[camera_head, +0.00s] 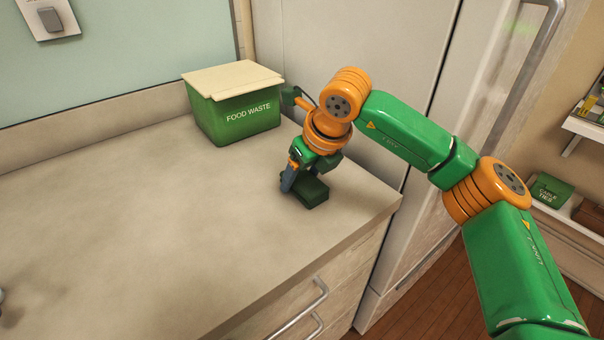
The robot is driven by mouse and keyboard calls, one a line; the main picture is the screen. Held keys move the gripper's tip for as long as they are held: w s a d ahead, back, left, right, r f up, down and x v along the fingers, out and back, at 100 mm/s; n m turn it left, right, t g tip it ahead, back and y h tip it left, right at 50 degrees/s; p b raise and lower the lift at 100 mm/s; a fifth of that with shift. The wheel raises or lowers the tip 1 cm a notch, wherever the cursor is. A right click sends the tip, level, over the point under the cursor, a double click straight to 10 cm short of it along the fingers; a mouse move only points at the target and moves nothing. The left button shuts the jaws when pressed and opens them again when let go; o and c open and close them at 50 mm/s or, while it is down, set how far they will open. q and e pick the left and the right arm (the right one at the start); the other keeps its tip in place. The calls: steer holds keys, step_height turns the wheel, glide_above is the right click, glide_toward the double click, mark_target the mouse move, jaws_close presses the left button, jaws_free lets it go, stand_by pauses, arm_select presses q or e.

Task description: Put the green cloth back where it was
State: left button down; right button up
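I cannot make out a green cloth for certain. My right gripper (301,190) points down at the counter near its right end, to the right of and nearer than the green bin. A grey-blue finger shows on its left side and a dark green block-like part on its right. I cannot tell whether that part is the gripper or something held, nor whether the fingers are open or shut. My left gripper cannot be made out.
A green "FOOD WASTE" bin (236,117) with a cream lid (232,79) stands at the back of the counter (150,230). The counter's left and middle are mostly clear; a small grey piece shows at the left edge. A tall pale cabinet (350,35) stands behind. Shelves (568,215) are at right.

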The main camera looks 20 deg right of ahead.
mark_target(313, 188)
steer(key=o, duration=0.5)
steer(key=shift+c, duration=0.2)
steer(key=shift+p+v, duration=1.75)
steer(key=shift+v, duration=2.25)
steer(key=shift+r, duration=0.1)
